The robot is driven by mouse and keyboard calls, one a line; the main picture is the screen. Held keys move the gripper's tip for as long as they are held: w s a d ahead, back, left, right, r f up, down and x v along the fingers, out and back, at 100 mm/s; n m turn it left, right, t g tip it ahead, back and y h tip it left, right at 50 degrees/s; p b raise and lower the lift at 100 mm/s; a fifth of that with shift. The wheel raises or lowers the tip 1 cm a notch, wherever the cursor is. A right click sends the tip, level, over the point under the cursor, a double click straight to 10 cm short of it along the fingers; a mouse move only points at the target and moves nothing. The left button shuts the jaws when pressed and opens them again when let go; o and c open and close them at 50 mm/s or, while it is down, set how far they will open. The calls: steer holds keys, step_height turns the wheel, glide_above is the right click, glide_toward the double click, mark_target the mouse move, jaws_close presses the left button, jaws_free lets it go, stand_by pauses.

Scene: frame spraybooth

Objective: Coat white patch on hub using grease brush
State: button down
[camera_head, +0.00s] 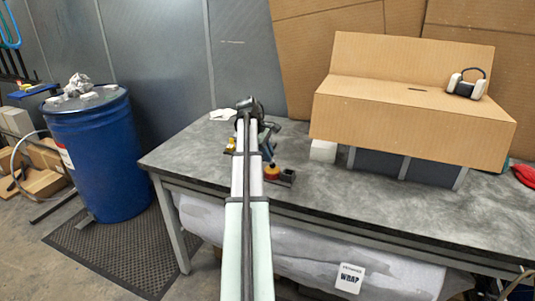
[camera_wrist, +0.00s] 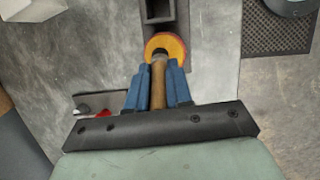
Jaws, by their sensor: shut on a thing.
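My gripper (camera_wrist: 159,72) has blue fingers shut on a wooden-handled brush (camera_wrist: 158,90), whose handle runs between them. In the head view my gripper (camera_head: 267,143) hangs low over the table behind my arm, with the fingers pointing down. The handle's far end meets a round orange piece (camera_wrist: 176,46) with a dark red edge. It also shows in the head view (camera_head: 271,173), just below the fingers. I cannot tell whether it is part of the brush or a pot around it; the bristles are hidden. I cannot make out a hub or white patch.
A dark open-topped holder (camera_head: 286,175) stands right beside the orange piece. A small plate with a red part (camera_wrist: 100,104) lies left of my fingers. A cardboard box (camera_head: 410,125) with ear defenders (camera_head: 467,85) fills the table's right. A blue drum (camera_head: 98,155) stands left.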

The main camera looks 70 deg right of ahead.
steer(key=shift+f, duration=0.65)
stand_by(1.5)
steer(key=shift+r, duration=0.1)
steer(key=shift+r, duration=3.45)
